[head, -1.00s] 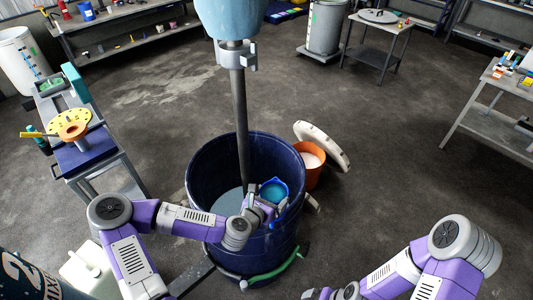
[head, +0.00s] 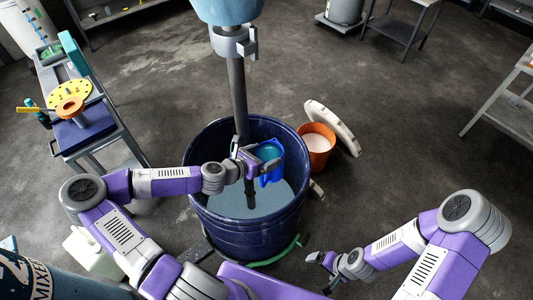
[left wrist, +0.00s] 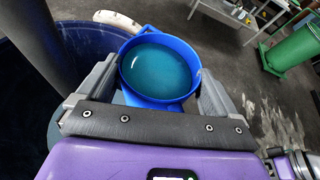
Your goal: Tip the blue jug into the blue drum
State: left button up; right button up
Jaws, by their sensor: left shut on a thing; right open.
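The blue jug (head: 269,172) is held over the opening of the blue drum (head: 250,232), toward its right inner side. My left gripper (head: 249,155) is shut on the jug. In the left wrist view the jug (left wrist: 158,68) sits between the two fingers and is full of teal liquid. It looks about upright there. The drum holds grey liquid low inside; its dark wall also shows in the left wrist view (left wrist: 22,105). My right gripper (head: 322,262) is open and empty, low at the right, outside the drum.
A disperser shaft (head: 238,95) hangs into the drum, just left of the jug. An orange bucket (head: 317,148) with pale contents and a white lid (head: 335,125) stand behind right.

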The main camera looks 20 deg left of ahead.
aim_at(264, 158)
pick_arm(q)
jog(key=shift+w+a+r+n+h+p, duration=0.15)
jog(key=shift+w+a+n+h+p, duration=0.15)
jog(key=shift+w+a+n, duration=0.1)
jog(key=shift+w+a+r+n+g+h+p, duration=0.1)
jog(key=shift+w+a+n+g+h+p, duration=0.1)
jog(key=shift+a+n+g+h+p, duration=0.25)
jog(key=shift+w+a+n+h+p, duration=0.2)
jog(key=shift+w+a+n+h, duration=0.1)
jog(key=shift+a+n, duration=0.2)
jog(key=shift+w+a+n+h+p, duration=0.15)
jog(key=shift+w+a+n+h, duration=0.1)
jog(key=shift+a+n, duration=0.2)
jog(key=shift+w+a+f+n+g+h, duration=0.35)
jog(key=shift+a+f+n+g+h, duration=0.25)
jog(key=shift+n, duration=0.3)
jog(key=shift+s+d+f+n+t+h+b, duration=0.1)
jog(key=shift+f+n+h+b, duration=0.6)
jog(key=shift+f+n, duration=0.75)
jog(key=shift+d+f+n+t+h+b, duration=0.15)
jog(key=shift+f+n+h+b, duration=0.25)
jog(key=shift+f+n+h, duration=1.05)
jog(key=shift+s+d+f+n+t+h+b, duration=0.1)
jog(key=shift+f+n+h+b, duration=0.65)
jog(key=shift+n, duration=1.15)
jog(key=shift+f+y, duration=0.25)
jog(key=shift+y, duration=0.05)
